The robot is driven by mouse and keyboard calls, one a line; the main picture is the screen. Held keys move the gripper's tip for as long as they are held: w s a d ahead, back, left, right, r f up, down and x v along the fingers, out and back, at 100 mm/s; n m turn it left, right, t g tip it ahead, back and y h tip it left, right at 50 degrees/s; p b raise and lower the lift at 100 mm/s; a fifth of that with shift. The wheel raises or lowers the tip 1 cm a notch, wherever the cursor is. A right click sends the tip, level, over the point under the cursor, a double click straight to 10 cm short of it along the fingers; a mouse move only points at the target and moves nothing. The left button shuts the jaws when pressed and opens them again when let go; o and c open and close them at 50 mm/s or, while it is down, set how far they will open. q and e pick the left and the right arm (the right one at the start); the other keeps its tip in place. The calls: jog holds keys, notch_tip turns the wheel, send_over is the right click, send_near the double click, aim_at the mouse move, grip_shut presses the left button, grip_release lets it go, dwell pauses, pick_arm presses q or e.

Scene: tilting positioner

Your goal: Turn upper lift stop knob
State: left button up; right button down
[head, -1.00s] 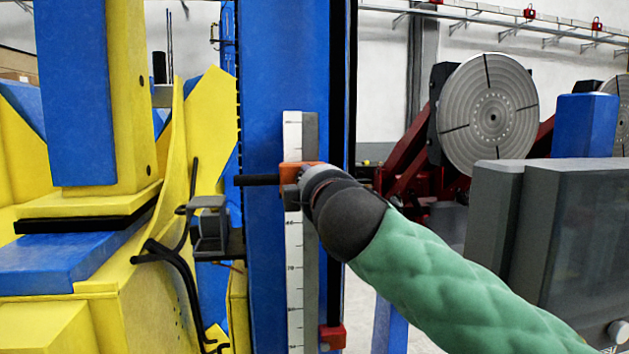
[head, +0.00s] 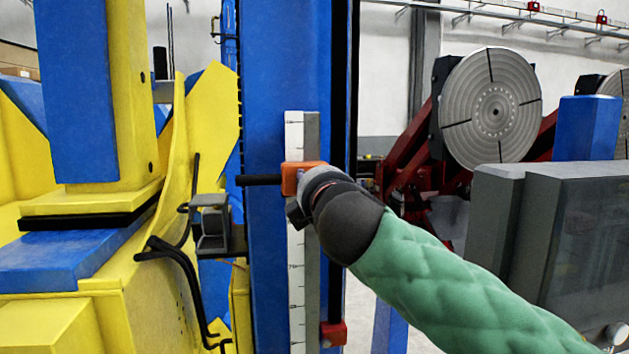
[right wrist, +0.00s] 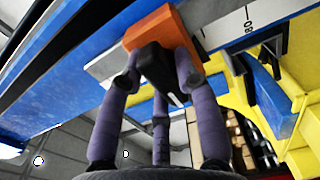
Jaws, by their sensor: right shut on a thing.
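The upper lift stop is an orange block (head: 291,177) on the white graduated scale (head: 296,270) of the blue column, with a black rod pointing left from it. Its knob is black with a white mark and shows in the right wrist view (right wrist: 160,72), under the orange block (right wrist: 163,36). My right gripper (right wrist: 158,85) is shut on this knob, with purple-grey fingers on both sides of it. In the head view my right gripper (head: 305,190) reaches the block from the right and hides the knob. My left gripper is not in view.
A red lower stop (head: 333,334) sits at the bottom of the scale rail. A grey box with black cables (head: 211,225) is left of the column. A grey cabinet (head: 560,240) stands at right, near my right arm. A round slotted plate (head: 491,108) is behind.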

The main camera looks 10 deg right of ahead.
jog(key=shift+r, duration=0.1)
jog(key=c, duration=0.9)
grip_release()
jog(key=shift+c, duration=0.2)
jog(key=shift+s, duration=0.1)
jog(key=s, duration=1.2)
jog(key=shift+w, duration=0.15)
